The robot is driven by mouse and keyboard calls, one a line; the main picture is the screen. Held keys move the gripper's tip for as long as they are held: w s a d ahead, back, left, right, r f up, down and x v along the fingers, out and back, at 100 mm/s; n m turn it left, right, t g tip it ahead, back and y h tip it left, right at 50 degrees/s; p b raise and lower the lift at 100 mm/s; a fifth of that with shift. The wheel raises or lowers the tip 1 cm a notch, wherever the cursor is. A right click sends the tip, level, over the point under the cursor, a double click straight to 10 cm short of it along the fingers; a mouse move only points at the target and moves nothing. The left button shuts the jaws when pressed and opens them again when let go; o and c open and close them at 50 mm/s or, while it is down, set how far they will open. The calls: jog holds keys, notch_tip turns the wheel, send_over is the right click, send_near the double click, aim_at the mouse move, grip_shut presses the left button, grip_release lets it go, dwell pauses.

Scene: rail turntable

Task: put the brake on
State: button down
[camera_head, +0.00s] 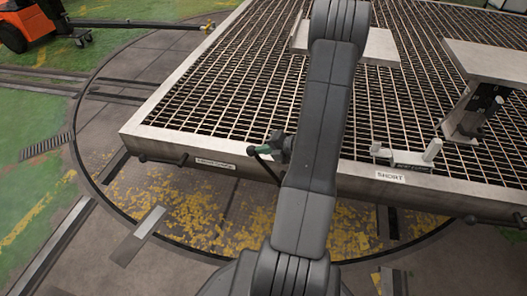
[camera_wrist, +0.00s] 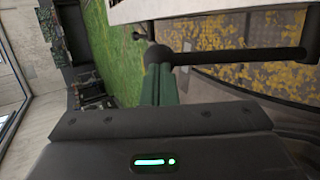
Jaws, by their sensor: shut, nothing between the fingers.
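My gripper (camera_wrist: 160,62) is shut and empty; its green fingers also show in the head view (camera_head: 264,149), at the near edge of the grated platform, left of my arm. In the wrist view the fingertips are at the round hub of a black lever (camera_wrist: 240,56), which runs right to a knobbed end. I cannot tell whether they touch it. In the head view part of the lever (camera_head: 267,170) slants down from the fingertips and passes behind my arm. A white label (camera_head: 215,163) sits on the platform edge to the left; its text is too small to read.
The grated platform (camera_head: 230,90) fills the middle. On its right stand a small pale handle (camera_head: 432,150) above a label reading SHORT (camera_head: 390,177), and a metal stand (camera_head: 480,105). An orange vehicle (camera_head: 28,25) is at the upper left. Open floor lies on the left.

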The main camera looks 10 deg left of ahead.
jog(key=shift+a, duration=0.15)
jog(key=a+f+n+h+p, duration=0.1)
jog(key=a+f+h+p, duration=0.3)
jog(key=a+f+h, duration=0.6)
jog(key=shift+w+a+f+g+h, duration=0.25)
jog(key=shift+a+f, duration=0.9)
jog(key=shift+f, duration=1.6)
jog(key=shift+s+f, duration=0.15)
